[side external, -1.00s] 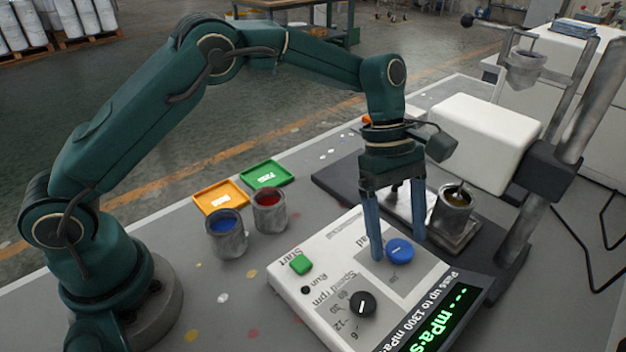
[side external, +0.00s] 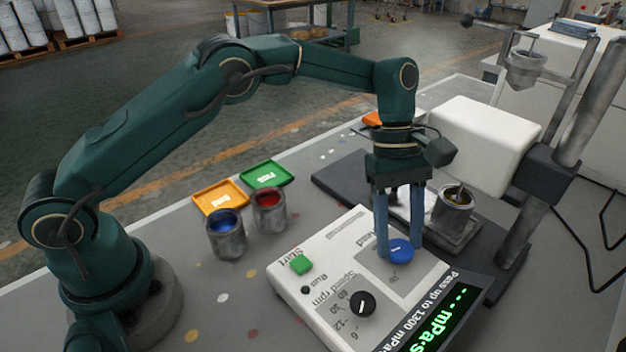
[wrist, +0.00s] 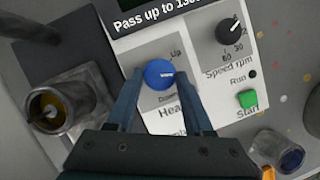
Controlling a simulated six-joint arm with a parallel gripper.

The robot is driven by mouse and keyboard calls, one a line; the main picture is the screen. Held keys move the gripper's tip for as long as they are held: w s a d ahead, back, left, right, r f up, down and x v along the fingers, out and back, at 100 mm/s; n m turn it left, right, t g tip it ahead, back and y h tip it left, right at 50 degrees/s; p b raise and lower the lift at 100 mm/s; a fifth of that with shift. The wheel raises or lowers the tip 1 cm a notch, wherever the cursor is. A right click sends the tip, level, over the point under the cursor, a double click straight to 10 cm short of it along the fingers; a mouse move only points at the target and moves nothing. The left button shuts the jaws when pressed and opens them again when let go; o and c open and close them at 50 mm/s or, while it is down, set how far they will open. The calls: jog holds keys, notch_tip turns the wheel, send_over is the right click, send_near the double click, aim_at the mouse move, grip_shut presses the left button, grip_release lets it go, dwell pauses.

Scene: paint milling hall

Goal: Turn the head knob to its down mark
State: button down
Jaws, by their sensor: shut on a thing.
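The head knob (side external: 401,251) is a round blue knob with a white pointer line, on the white control panel (side external: 322,262). It also shows in the wrist view (wrist: 159,74), between my gripper's fingers. There its white line points right, between the "Up" mark and the "Down" mark, with neither mark lined up. My gripper (side external: 401,250) is lowered upright over the panel, its fingers on opposite sides of the knob and shut on it. The wrist view shows both blue-grey fingers (wrist: 160,92) beside the knob.
A black speed knob (side external: 362,304) and a green start button (side external: 301,264) sit on the panel. A metal cup (side external: 453,212) stands under the white mixing head (side external: 484,140) close to my gripper's right. Blue (side external: 226,236) and red (side external: 269,211) paint cups stand left.

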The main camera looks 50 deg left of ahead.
jog(key=shift+w+d+m+g, duration=0.15)
jog(key=shift+m+g, duration=0.25)
jog(key=shift+m, duration=0.7)
jog(key=shift+c, duration=1.4)
grip_release()
jog(key=shift+r+n, duration=0.1)
jog(key=shift+n, duration=0.3)
